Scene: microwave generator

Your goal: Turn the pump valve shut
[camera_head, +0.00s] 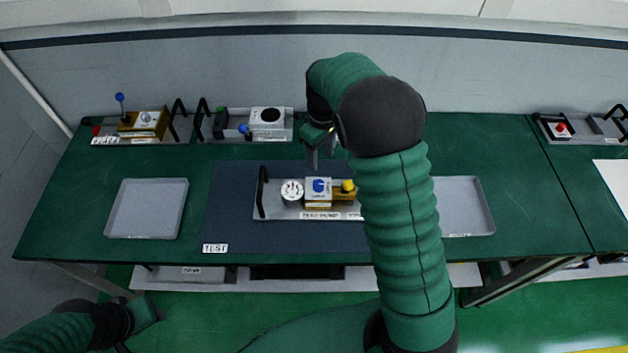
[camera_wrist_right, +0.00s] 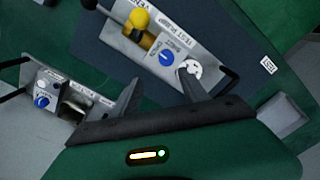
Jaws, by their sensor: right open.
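The test pump module (camera_head: 283,213) sits on a dark blue mat in the middle of the bench. It carries a white round gauge (camera_head: 292,192), a blue knob (camera_head: 319,185) on a white box, and a yellow knob (camera_head: 348,186) by a brass body. The yellow knob also shows in the right wrist view (camera_wrist_right: 139,19), as does the blue knob (camera_wrist_right: 166,58). I cannot tell which is the valve. My right gripper (camera_head: 322,152) is open and empty, above and behind the module, touching nothing. My right arm hides the module's right end. My left gripper (camera_head: 146,313) is low at front left, away from the module; its jaws are unclear.
A grey tray (camera_head: 147,209) lies left of the mat (camera_head: 240,235), another (camera_head: 463,206) right of it. Two modules with handles stand along the back left, one with a blue-tipped lever (camera_head: 120,98). A module with a red knob (camera_head: 561,128) stands far right.

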